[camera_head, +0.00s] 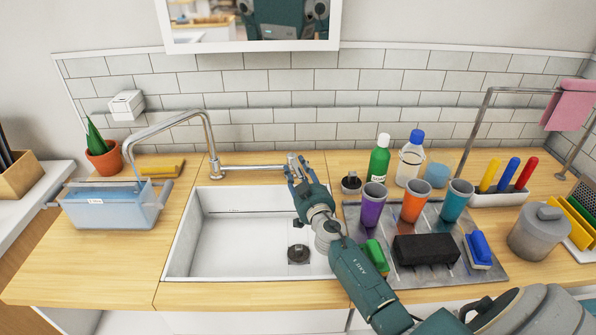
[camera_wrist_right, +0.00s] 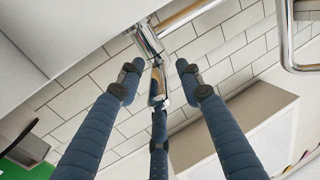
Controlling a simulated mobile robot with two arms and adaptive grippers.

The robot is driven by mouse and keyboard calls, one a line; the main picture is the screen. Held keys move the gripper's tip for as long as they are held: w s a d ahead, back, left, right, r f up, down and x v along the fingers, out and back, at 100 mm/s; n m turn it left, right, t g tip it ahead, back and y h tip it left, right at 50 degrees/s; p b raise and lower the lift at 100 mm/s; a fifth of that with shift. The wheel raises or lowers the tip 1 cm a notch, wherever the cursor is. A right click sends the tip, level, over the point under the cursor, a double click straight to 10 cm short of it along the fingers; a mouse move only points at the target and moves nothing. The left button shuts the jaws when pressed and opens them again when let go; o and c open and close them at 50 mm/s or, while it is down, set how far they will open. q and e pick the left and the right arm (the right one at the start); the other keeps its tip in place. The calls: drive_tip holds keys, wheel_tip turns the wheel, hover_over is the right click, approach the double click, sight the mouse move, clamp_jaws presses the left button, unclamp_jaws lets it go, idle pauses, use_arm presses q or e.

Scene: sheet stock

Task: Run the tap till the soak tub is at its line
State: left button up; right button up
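The tap (camera_head: 207,125) is a chrome pipe behind the sink, its spout arching left over the soak tub. Its long lever (camera_head: 252,167) points right; its chrome end (camera_wrist_right: 157,85) shows in the right wrist view. The soak tub (camera_head: 148,207) is clear and holds blue water (camera_head: 105,193). A white label (camera_head: 96,201) is on its front; I cannot read the water level against a line. A thin pale streak hangs below the spout. My right gripper (camera_head: 296,163) is at the lever's end, its fingers spread around the chrome with gaps at the sides. My left gripper is out of view.
The white sink (camera_head: 225,235) is empty except for a dark drain piece (camera_head: 298,253). Several cups, bottles and a black block (camera_head: 425,249) stand right of my right arm.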

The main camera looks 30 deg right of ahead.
drive_tip(key=c, duration=0.8)
clamp_jaws()
drive_tip(key=shift+w+a, duration=0.15)
drive_tip(key=m+h+b, duration=0.1)
drive_tip(key=m+g+h+b, duration=0.1)
drive_tip(key=b, duration=0.1)
drive_tip(key=a+h+b, duration=0.1)
drive_tip(key=b, duration=0.1)
drive_tip(key=shift+w+a+m+h, duration=0.1)
drive_tip(key=shift+w+m+h, duration=0.15)
drive_tip(key=shift+m+h, duration=0.15)
drive_tip(key=shift+w+a+r+g+h, duration=0.15)
drive_tip(key=shift+g+h, duration=0.15)
drive_tip(key=shift+g, duration=0.2)
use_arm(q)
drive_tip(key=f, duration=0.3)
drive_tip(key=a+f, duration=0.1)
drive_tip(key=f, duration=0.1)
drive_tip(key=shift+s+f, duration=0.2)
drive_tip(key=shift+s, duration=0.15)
use_arm(e)
drive_tip(key=shift+r, duration=0.1)
